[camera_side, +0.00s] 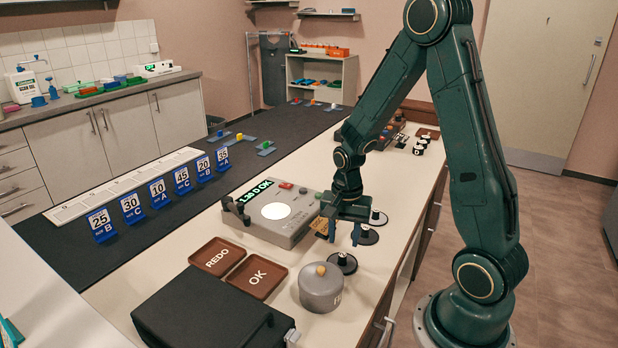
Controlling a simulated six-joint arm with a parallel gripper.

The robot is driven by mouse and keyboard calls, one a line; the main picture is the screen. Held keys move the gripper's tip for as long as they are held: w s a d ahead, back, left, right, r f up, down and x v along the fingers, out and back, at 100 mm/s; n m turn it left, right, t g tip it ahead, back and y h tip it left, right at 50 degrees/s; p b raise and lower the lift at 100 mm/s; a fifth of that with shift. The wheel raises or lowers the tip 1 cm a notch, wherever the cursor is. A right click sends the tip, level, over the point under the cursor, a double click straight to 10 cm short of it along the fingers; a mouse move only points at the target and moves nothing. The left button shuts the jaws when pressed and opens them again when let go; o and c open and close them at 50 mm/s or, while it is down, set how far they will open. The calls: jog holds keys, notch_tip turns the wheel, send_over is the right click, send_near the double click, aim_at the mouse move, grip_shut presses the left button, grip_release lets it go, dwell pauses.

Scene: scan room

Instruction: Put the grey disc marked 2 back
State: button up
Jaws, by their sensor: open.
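Three dark discs with knobs lie in a row on the pale worktop, right of the scanner: a far disc (378,218), a middle disc (368,237) and a near disc (343,264). No number on them is readable, so I cannot tell which is marked 2. My gripper (344,234) points down, open, between the scanner and the middle disc. Its right finger is close to the middle disc; I cannot tell whether they touch. Nothing shows between the fingers. The scanner (248,220) has a bright round plate and a green lit display ending in "OK".
A lidded grey pot (321,290), a black case (205,318), a REDO tray (217,256) and an OK tray (256,277) stand nearer. A small tan tagged piece (319,226) is beside my gripper. Blue numbered cards (132,208) line the dark bench left.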

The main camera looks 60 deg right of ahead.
aim_at(343, 255)
notch_tip(343, 255, up, 6)
jog(key=shift+r, duration=0.15)
dwell(0.3)
dwell(0.5)
jog(key=s+a+r+n+t, duration=0.2)
jog(key=s+a+r+n, duration=0.3)
jog(key=a+r+n, duration=0.1)
jog(key=s+a+r+n+t, duration=0.3)
jog(key=s+a+r+n, duration=0.3)
jog(key=r+n, duration=0.3)
jog(key=shift+s+a+r+t, duration=0.3)
jog(key=shift+a+r, duration=0.1)
jog(key=shift+r, duration=0.25)
jog(key=shift+w, duration=0.1)
dwell(0.8)
